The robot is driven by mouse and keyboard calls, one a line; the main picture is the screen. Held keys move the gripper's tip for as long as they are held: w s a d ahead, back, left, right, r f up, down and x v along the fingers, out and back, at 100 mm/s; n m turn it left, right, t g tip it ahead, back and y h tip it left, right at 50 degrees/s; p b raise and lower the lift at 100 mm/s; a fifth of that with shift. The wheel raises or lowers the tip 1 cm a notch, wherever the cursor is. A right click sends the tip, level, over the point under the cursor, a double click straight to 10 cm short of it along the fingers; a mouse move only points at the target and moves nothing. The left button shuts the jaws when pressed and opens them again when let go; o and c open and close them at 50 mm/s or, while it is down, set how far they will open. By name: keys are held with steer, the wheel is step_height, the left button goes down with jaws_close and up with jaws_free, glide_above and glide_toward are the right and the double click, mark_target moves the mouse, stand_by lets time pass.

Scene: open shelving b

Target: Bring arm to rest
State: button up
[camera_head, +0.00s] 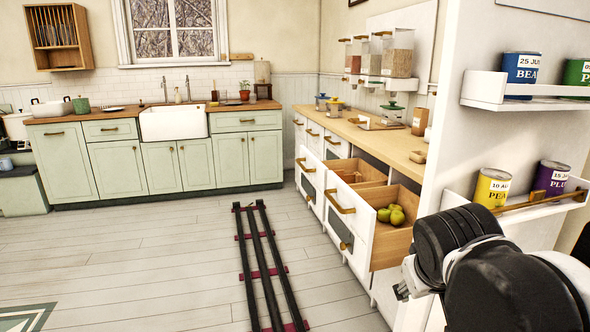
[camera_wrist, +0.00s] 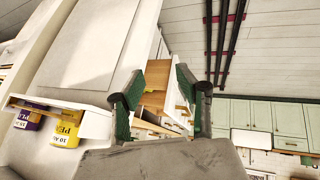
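My arm (camera_head: 480,262) is black and white and reaches in from the lower right of the head view. It is bent in front of the white shelf wall. My gripper shows in the wrist view (camera_wrist: 164,90), with its two green and dark fingers spread apart and nothing between them. The gap between the fingers looks toward the open drawers (camera_wrist: 153,102), which lie beyond the fingertips. In the head view the fingers are hidden or too small to make out.
Two open drawers jut out from the white counter; the nearer drawer (camera_head: 362,240) holds green apples (camera_head: 391,214). A shelf rack (camera_head: 525,213) with yellow (camera_head: 491,188) and purple cans (camera_head: 551,178) stands close to my arm. Floor rails (camera_head: 262,265) run through clear floor.

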steer(key=s+a+f+m+y, duration=0.2)
steer(key=s+f, duration=0.2)
steer(key=s, duration=0.5)
step_height(320, 180, up, 14)
steer(key=p, duration=1.4)
steer(key=shift+w+a+r+t, duration=0.2)
steer(key=shift+w+t, duration=0.1)
steer(key=shift+w, duration=0.05)
